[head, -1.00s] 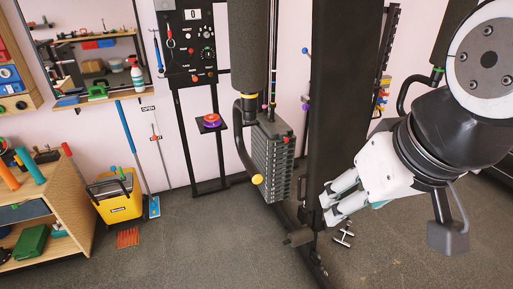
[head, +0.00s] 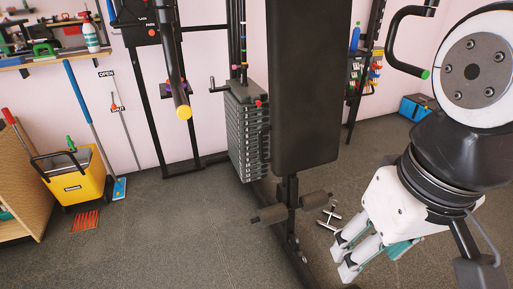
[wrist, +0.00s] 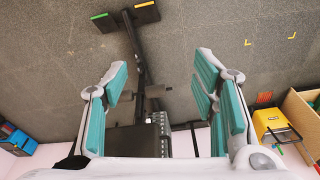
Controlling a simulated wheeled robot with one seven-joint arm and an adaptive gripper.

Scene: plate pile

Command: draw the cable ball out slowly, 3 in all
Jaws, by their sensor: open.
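The gym machine stands in the middle of the head view, with its weight stack (head: 248,135) and tall black pad (head: 305,85). A dark machine handle with a round yellow end (head: 184,112) hangs left of the stack. A small red knob (head: 259,104) shows at the stack's top. I cannot tell which part is the cable ball. My gripper (head: 345,258) is low at the right, pointing down, open and empty, apart from the machine. In the wrist view my gripper (wrist: 160,85) has its fingers spread, with the stack (wrist: 160,123) beyond, between them.
Foot rollers (head: 290,208) and a floor beam are left of my gripper. A silver T-shaped bar (head: 328,215) lies on the floor. A yellow mop bucket (head: 77,183) and wooden shelf (head: 22,190) stand left. Open floor (head: 180,240) lies in front.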

